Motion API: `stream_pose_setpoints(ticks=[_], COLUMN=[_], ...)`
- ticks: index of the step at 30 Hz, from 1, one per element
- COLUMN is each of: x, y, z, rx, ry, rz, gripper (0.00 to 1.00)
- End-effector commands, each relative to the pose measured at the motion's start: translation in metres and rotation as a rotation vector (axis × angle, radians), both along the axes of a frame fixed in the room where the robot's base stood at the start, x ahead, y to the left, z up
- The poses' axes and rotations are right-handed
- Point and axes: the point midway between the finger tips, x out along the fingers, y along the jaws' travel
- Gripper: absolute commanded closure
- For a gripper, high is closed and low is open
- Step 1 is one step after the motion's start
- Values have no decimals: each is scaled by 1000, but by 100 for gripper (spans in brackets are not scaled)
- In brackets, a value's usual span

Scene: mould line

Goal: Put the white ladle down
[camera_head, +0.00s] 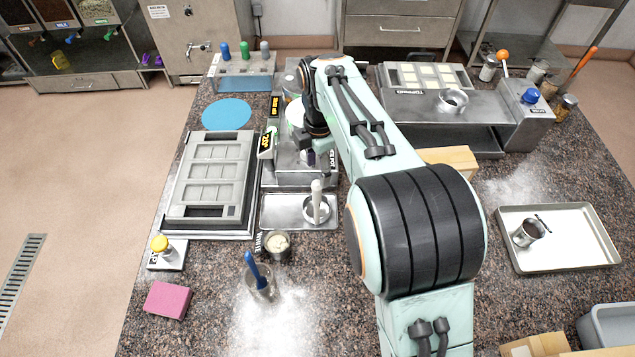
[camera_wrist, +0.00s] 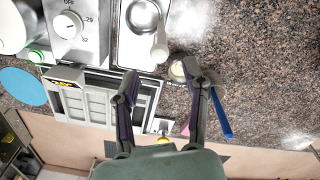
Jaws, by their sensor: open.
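The white ladle (camera_head: 316,203) rests on a small metal tray (camera_head: 270,212) at the middle of the counter, its pale handle standing up out of a round steel bowl. In the wrist view the ladle (camera_wrist: 158,45) shows at the top middle on the same tray (camera_wrist: 130,52), handle toward my gripper. My gripper (camera_wrist: 161,80) is open and empty, with the ladle apart from it beyond the fingertips. In the head view my gripper (camera_head: 310,150) is partly hidden by my own arm, above the melting unit behind the tray.
A grey mould (camera_head: 213,140) lies left of the tray. A steel cup (camera_head: 277,244) and a blue-handled tool (camera_head: 256,272) stand in front of it. A blue disc (camera_head: 227,113), a pink block (camera_head: 167,300) and a right-hand tray (camera_head: 590,255) lie around. The front counter has clear patches.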

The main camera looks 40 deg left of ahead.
Motion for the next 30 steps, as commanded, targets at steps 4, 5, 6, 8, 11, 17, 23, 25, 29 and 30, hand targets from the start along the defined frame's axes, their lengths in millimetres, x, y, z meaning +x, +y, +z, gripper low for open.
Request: stream_pose_setpoints(ticks=[4,5,6,8,11,17,23,25,29,30], x=[0,0,0,0,0,10,30,15,-36,-54], y=[0,0,-1,-1,-1,-21,-162,-224,-310,-327], z=[20,22,25,26,27,36,78,86,82,78], rx=[1,2,1,0,0,3,20,24,24,23], ry=[0,-2,-1,0,0,5,48,69,99,105], rz=[-1,-2,-2,-2,-1,-107,-878,-1251,-1894,-2064], gripper=[54,54,54,54,54,54,54,54,54,54])
